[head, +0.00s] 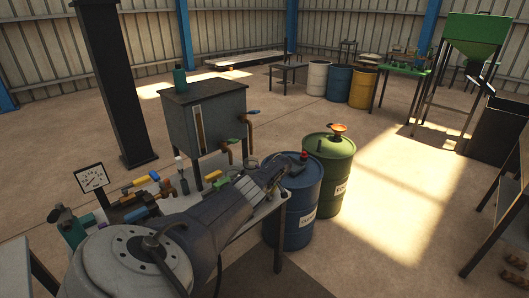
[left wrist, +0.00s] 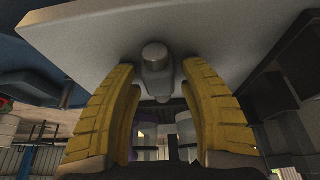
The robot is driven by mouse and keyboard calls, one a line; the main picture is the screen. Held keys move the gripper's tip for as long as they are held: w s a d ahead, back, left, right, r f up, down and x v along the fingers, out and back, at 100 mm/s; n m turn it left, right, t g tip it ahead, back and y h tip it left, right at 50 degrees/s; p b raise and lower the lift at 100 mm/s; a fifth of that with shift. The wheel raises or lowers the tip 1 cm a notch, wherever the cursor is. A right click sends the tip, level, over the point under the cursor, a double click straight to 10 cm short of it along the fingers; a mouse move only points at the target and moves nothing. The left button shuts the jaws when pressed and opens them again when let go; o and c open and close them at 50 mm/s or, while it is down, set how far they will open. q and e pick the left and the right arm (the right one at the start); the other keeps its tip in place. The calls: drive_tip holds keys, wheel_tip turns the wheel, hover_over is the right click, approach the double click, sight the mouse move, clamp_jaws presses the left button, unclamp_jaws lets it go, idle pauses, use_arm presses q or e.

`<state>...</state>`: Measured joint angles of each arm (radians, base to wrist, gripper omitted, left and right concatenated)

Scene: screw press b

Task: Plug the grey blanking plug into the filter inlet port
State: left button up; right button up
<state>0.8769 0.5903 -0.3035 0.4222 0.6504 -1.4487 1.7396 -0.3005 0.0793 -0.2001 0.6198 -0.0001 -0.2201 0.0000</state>
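My left arm reaches from the lower left across the workbench in the head view. Its left gripper (head: 287,168) is at the bench's far right end, beside the blue drum, small and dark there. In the left wrist view, the yellow-padded fingers of the left gripper (left wrist: 158,72) stand on both sides of a small grey cylindrical piece (left wrist: 155,57), which looks like the blanking plug. It lies against a pale grey slab. I cannot tell whether both pads touch it. I cannot pick out the filter inlet port in either view. My right gripper is not in view.
The workbench (head: 262,208) carries several coloured fittings and a gauge (head: 91,178). A grey tank (head: 205,122) with copper taps stands behind it. A blue drum (head: 292,215) and a green drum (head: 330,170) with an orange funnel (head: 338,129) stand close right.

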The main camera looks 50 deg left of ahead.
use_arm(q)
clamp_jaws()
drive_tip(key=shift+r, duration=0.15)
wheel_tip(320, 180, up, 20)
idle(0.9)
